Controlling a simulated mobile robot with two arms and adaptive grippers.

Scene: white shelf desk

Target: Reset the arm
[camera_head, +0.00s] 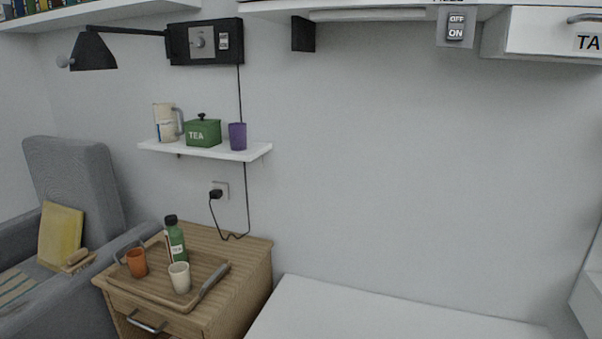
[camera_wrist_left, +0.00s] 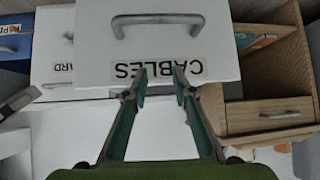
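My left gripper (camera_wrist_left: 160,78) shows only in the left wrist view. Its two fingers with green inner sides are spread apart, and nothing is between them. Behind the fingertips is a white drawer front (camera_wrist_left: 190,50) with a grey handle and a label reading CABLES, which appears upside down. I cannot tell whether the tips touch it. Neither arm shows in the head view, and my right gripper is in neither view.
The head view shows a wooden cabinet (camera_head: 255,272) with a tray (camera_head: 206,283) of cups and a green bottle (camera_head: 175,240). Above is a small wall shelf (camera_head: 215,152). A grey armchair (camera_head: 75,165) stands left. The white desk top (camera_head: 370,318) is bare where visible.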

